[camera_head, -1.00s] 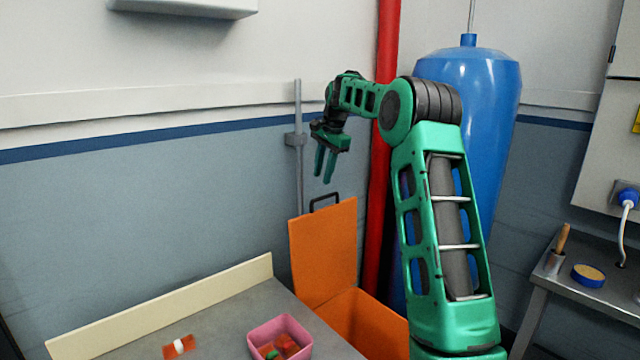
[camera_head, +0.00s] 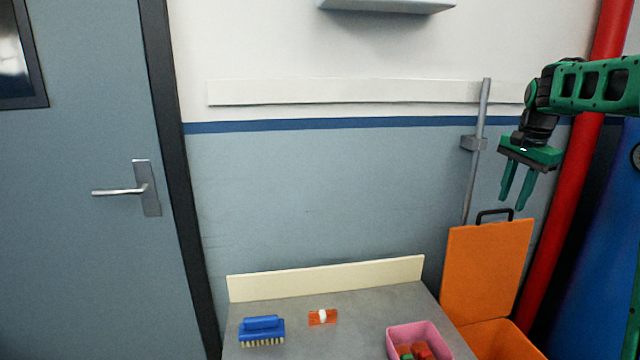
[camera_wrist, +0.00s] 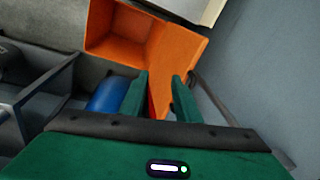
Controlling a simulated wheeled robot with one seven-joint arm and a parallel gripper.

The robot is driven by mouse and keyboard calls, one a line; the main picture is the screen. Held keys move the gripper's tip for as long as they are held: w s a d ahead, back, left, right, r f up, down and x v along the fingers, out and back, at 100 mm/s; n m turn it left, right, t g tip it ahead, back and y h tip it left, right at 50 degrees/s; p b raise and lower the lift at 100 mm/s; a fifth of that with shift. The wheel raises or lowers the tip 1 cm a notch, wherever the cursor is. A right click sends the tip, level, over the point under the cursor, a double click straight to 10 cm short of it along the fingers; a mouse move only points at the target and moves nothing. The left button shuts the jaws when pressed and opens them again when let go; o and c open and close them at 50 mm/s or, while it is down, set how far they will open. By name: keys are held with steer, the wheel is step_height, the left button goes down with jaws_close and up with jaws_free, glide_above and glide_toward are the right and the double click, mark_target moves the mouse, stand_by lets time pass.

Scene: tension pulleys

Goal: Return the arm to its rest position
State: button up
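My gripper (camera_head: 517,187) is at the right of the head view, raised in front of the wall and above the open orange box. Its two green fingers point down and stand apart, with nothing between them. In the wrist view my gripper (camera_wrist: 161,97) also shows two parted fingers and a clear gap. Part of my arm runs off the right edge of the head view.
An orange box (camera_head: 490,265) has its lid raised. The grey table (camera_head: 350,345) holds a blue brush (camera_head: 262,330), an orange-and-white piece (camera_head: 322,317) and a pink bin (camera_head: 420,334) with parts. A red pipe (camera_head: 570,170) and a grey pole (camera_head: 476,150) stand near my gripper.

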steer(key=s+a+f+n, duration=0.2)
steer(key=s+a+f, duration=0.1)
steer(key=s, duration=1.1)
steer(key=s+a+f+n+g, duration=0.1)
steer(key=s+f, duration=0.4)
steer(key=s, duration=0.9)
steer(key=s+a+f+n+g, duration=0.1)
steer(key=s+a+f+n, duration=0.3)
steer(key=s, duration=1)
steer(key=shift+s+a+f+y, duration=0.25)
steer(key=shift+a+f+y, duration=0.05)
steer(key=shift+a+f, duration=0.25)
steer(key=shift+w+f, duration=0.25)
steer(key=shift+w, duration=0.4)
